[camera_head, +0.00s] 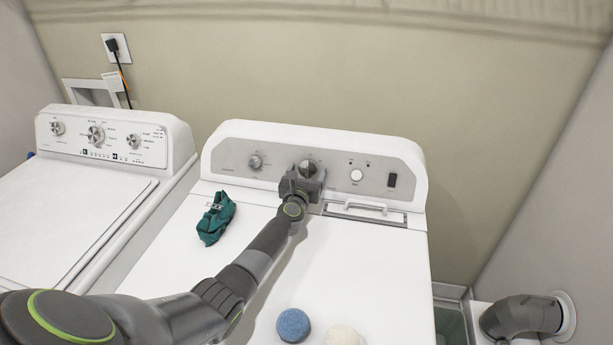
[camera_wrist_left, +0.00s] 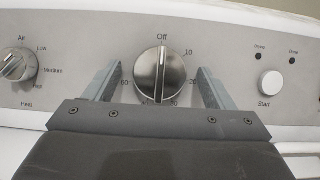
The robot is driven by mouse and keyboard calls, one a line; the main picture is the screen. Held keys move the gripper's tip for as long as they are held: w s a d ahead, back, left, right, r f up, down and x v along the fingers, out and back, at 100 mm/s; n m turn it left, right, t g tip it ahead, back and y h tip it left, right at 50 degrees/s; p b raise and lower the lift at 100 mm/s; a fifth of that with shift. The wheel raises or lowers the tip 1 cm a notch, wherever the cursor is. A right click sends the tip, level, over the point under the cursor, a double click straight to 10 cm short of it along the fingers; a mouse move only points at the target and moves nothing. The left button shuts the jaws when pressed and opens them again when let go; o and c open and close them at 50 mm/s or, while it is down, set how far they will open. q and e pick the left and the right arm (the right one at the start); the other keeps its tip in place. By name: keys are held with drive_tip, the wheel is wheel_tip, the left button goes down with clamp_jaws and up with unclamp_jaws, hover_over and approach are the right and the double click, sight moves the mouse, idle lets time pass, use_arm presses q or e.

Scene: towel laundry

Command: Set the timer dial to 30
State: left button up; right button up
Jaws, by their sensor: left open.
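The timer dial (camera_wrist_left: 160,74) is a round silver knob with a raised grip bar on the dryer's grey control panel (camera_head: 228,156). In the left wrist view its bar stands upright, with "Off" above it, "10" at upper right, and "60" at left; the number at lower right is partly hidden by a finger. My left gripper (camera_wrist_left: 158,85) is open, with one finger on each side of the dial and a gap to each. In the head view the left gripper (camera_head: 307,172) covers the lower part of the dial (camera_head: 308,167). My right gripper is not in view.
A temperature knob (camera_wrist_left: 17,64) is left of the dial and a Start button (camera_wrist_left: 270,83) is right. A green cloth (camera_head: 216,218), a blue ball (camera_head: 293,325) and a white ball (camera_head: 343,336) lie on the dryer top (camera_head: 375,270). A washer (camera_head: 70,205) stands at left.

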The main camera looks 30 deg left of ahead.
use_arm(q)
drive_tip(key=c, duration=1)
drive_tip(key=shift+m+h, duration=0.3)
drive_tip(key=shift+m, duration=0.1)
